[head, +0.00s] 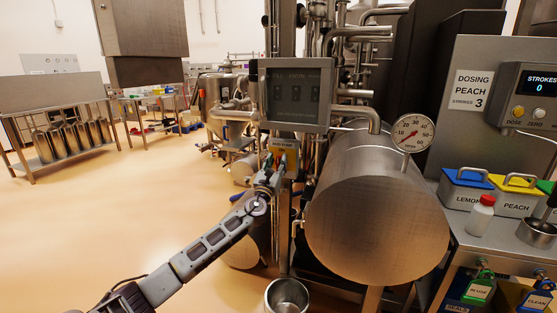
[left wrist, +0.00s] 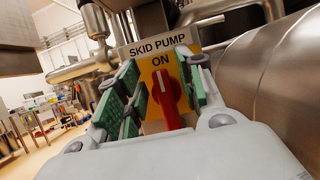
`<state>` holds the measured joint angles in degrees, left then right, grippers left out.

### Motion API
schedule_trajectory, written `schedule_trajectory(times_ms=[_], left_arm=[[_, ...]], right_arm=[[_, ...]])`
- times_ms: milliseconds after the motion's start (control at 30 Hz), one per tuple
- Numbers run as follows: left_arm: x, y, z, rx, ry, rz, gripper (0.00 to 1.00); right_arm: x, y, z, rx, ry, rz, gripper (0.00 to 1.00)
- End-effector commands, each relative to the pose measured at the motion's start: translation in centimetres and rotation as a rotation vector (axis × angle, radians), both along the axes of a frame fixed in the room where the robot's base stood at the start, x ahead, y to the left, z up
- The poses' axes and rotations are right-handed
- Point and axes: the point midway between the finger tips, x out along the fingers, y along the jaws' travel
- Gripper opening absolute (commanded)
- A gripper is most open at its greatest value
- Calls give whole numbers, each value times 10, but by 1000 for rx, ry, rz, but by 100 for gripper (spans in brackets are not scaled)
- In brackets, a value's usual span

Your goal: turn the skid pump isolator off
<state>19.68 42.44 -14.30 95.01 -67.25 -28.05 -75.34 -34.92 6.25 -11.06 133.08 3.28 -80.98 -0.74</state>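The skid pump isolator has a red rotary handle (left wrist: 167,100) on a yellow plate (left wrist: 150,72). The plate reads "SKID PUMP" and "ON" in the left wrist view. The handle stands near upright, its top below the "ON" mark. My left gripper (left wrist: 165,88) is open, with green-padded fingers on both sides of the handle. A gap shows at the left finger; whether the right finger touches the handle I cannot tell. In the head view the left gripper (head: 274,172) is in front of the small yellow plate (head: 283,145) and hides most of the isolator. My right gripper is not in view.
A large steel cylinder (head: 375,210) with a dial gauge (head: 412,133) stands just right of the isolator. A grey display panel (head: 297,93) hangs above it. A steel pot (head: 286,296) is below. The floor at left is clear.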

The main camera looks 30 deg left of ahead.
Motion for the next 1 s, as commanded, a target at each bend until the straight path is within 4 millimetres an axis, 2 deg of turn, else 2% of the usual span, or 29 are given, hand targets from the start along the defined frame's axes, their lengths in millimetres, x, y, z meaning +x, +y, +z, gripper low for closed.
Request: schedule_trajectory(times_ms=[333, 767, 1000], left_arm=[[17, 4, 7, 1, 0, 0, 38], [19, 4, 8, 1, 0, 0, 38], [19, 4, 8, 1, 0, 0, 8]], right_arm=[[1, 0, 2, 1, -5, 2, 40], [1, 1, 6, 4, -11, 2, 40], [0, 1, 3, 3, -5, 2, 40]])
